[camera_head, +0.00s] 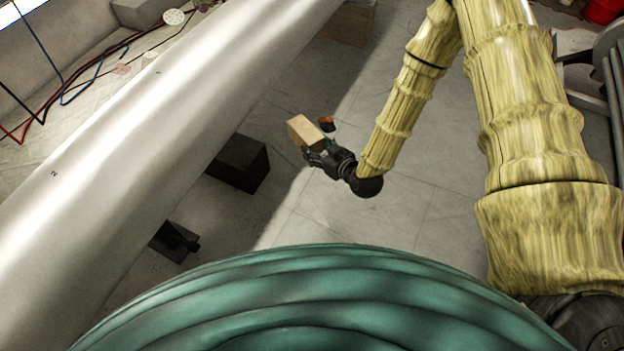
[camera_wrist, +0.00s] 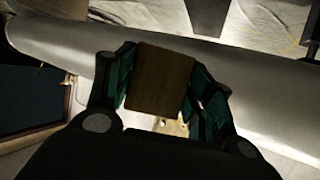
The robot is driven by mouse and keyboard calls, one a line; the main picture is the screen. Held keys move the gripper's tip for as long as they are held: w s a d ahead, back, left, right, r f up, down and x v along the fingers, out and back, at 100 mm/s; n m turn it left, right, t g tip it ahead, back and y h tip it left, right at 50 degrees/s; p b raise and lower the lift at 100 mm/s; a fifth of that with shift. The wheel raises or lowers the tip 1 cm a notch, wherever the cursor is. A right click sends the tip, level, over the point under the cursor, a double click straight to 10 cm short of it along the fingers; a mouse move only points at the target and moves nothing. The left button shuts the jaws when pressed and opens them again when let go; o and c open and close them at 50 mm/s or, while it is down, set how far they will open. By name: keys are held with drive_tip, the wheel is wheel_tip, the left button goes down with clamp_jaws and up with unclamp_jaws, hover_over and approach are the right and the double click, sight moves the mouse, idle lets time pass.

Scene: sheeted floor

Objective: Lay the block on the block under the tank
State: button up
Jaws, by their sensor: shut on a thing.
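A light wooden block (camera_head: 303,131) is held in my gripper (camera_head: 322,154), over the floor to the right of the tank. In the wrist view the block (camera_wrist: 160,80) sits between the two green-lined fingers of my gripper (camera_wrist: 160,88). The long silver tank (camera_head: 160,120) runs diagonally across the left in the head view and across the wrist view (camera_wrist: 65,50). A dark block (camera_head: 238,160) stands partly under the tank's near side, to the left of and apart from the held block. A brownish block (camera_head: 347,24) shows under the tank farther back.
A small black object (camera_head: 175,241) lies by the tank's lower edge. A small orange-brown thing (camera_head: 326,121) shows just beyond the held block. Cables (camera_head: 65,88) lie beyond the tank. The pale floor (camera_head: 420,215) to the right of my gripper is clear.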

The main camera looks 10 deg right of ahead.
drive_tip(key=w+f+n+g+y+b, duration=0.2)
drive_tip(key=w+f+n+y+b, duration=0.1)
drive_tip(key=f+b, duration=0.7)
drive_tip(key=w+f+n+g+y+b, duration=0.2)
drive_tip(key=w+f+n+b, duration=0.1)
drive_tip(key=f+b, duration=0.65)
drive_tip(key=b, duration=0.7)
approach(255, 157)
drive_tip(key=shift+w+a, duration=0.95)
drive_tip(key=shift+a, duration=0.3)
drive_tip(key=shift+w+a, duration=0.9)
drive_tip(key=shift+a, duration=0.3)
drive_tip(key=shift+w+a, duration=0.95)
drive_tip(key=shift+a, duration=0.3)
drive_tip(key=o, duration=1.1)
drive_tip(key=shift+d, duration=0.1)
